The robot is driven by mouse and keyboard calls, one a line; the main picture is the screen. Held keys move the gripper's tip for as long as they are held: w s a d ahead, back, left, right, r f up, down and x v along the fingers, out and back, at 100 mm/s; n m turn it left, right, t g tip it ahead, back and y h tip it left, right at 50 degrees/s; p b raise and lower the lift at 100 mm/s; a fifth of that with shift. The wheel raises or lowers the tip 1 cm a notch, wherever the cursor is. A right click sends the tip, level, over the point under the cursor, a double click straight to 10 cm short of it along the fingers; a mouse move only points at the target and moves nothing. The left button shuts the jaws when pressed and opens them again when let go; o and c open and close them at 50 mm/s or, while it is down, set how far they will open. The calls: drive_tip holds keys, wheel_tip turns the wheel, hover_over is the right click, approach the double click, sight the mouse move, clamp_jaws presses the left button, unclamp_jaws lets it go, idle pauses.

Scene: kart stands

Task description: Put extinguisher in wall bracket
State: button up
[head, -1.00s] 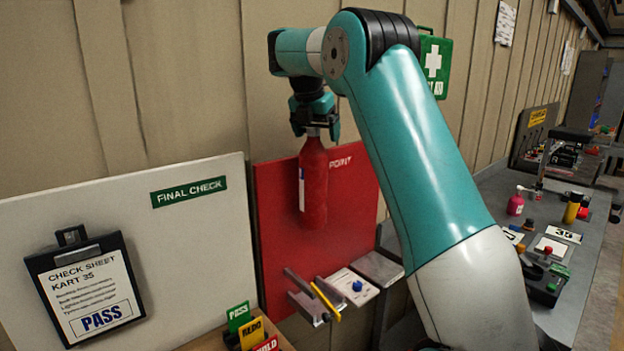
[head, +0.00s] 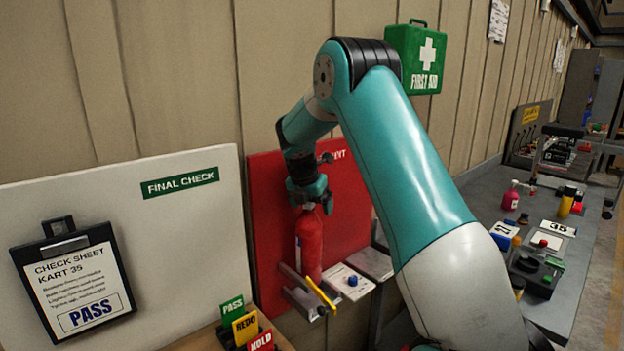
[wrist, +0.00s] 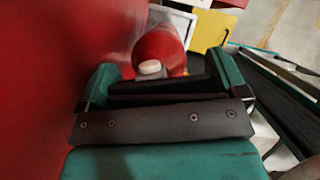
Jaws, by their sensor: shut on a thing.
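The red extinguisher (head: 309,243) hangs upright in front of the red board (head: 268,185). My gripper (head: 311,203) is shut on its top end. The wall bracket (head: 303,291), with grey arms and a yellow bar (head: 322,296), sticks out low on the red board. The extinguisher's lower end is at the bracket's arms; I cannot tell if it rests inside or touches them. In the wrist view the extinguisher (wrist: 160,47) shows beyond the jaws, close beside the red board (wrist: 45,80); its lower end and the bracket are hidden there.
A white plate with a blue knob (head: 352,281) sits just right of the bracket. The final check board (head: 190,240) stands left, with PASS, REDO and HOLD tags (head: 245,327) below. A first aid box (head: 416,58) hangs above right. A cluttered bench (head: 480,222) runs along the right.

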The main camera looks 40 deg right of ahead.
sight(312, 224)
drive_tip(key=shift+f+p, duration=0.75)
drive_tip(key=shift+f, duration=2.1)
drive_tip(key=o, duration=1.6)
drive_tip(key=shift+f, duration=0.2)
drive_tip(key=shift+c, duration=0.2)
drive_tip(key=b+v, duration=0.3)
drive_tip(key=v, duration=0.9)
drive_tip(key=s+a+r+m+t+y, duration=0.1)
drive_tip(key=s+a+m, duration=0.1)
drive_tip(key=a, duration=0.5)
drive_tip(key=s+a+r+m+y, duration=0.1)
drive_tip(key=s+a+m+y, duration=0.15)
drive_tip(key=a, duration=0.45)
drive_tip(key=s+a+m+g+y, duration=0.1)
drive_tip(key=s+a+m, duration=0.4)
drive_tip(key=s+a, duration=0.5)
drive_tip(key=s+a+m+g+y, duration=0.1)
drive_tip(key=s+a+m+y, duration=0.3)
drive_tip(key=s+a, duration=0.7)
drive_tip(key=s+m, duration=0.1)
drive_tip(key=s, duration=0.4)
drive_tip(key=shift+s+r, duration=0.15)
